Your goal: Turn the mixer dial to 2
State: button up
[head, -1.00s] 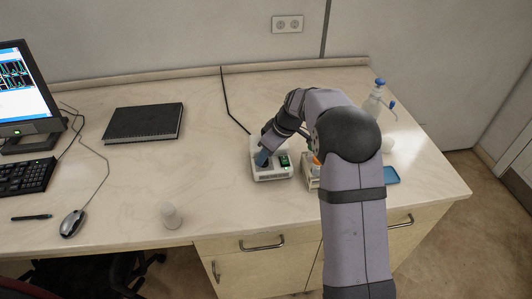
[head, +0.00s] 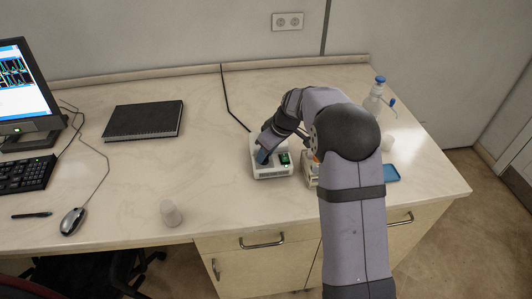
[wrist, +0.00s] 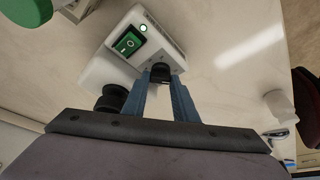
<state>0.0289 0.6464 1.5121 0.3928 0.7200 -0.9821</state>
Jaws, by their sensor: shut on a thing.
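The mixer (head: 272,172) is a small white box on the desk, under my gripper. In the wrist view its body (wrist: 160,38) shows a green rocker switch (wrist: 128,43) and a small lit round light beside it. My gripper (wrist: 162,82) is shut on the black dial (wrist: 160,72), one blue finger on each side. A second black round part (wrist: 112,98) of the mixer sits left of the fingers. In the head view my gripper (head: 263,156) hides the dial. I cannot read any dial numbers.
A beige rack (head: 310,178) stands just right of the mixer, partly behind my arm. A blue tray (head: 391,173) and a wash bottle (head: 374,100) are further right. A white cup (head: 171,213), a mouse (head: 73,221) and a black notebook (head: 144,120) are on the left.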

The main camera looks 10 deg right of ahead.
jog(key=m, duration=0.2)
jog(key=m+h, duration=0.1)
jog(key=m, duration=0.1)
jog(key=shift+s+a+r+t+p, duration=0.1)
jog(key=shift+a+t+p, duration=0.05)
jog(key=shift+t+p, duration=0.25)
jog(key=m+h, duration=0.1)
jog(key=m, duration=0.2)
jog(key=shift+a+h, duration=0.15)
jog(key=shift+h, duration=0.15)
jog(key=m+b, duration=0.1)
jog(key=m+h+b, duration=0.1)
jog(key=m, duration=0.1)
jog(key=m+b, duration=0.1)
jog(key=shift+a+f+m+h, duration=0.15)
jog(key=shift+f+m+h, duration=0.15)
jog(key=shift+f+m, duration=0.1)
jog(key=shift+a+r+m+g+h+b, duration=0.15)
jog(key=shift+m+h+b, duration=0.2)
jog(key=shift+m, duration=0.5)
jog(key=shift+d+m+g+h+b, duration=0.1)
jog(key=shift+m+g+h+b, duration=0.1)
jog(key=shift+m+b, duration=0.45)
jog(key=shift+a+r+m+g+h+b, duration=0.15)
jog(key=shift+m+h+b, duration=0.1)
jog(key=shift+m, duration=0.75)
jog(key=o, duration=0.8)
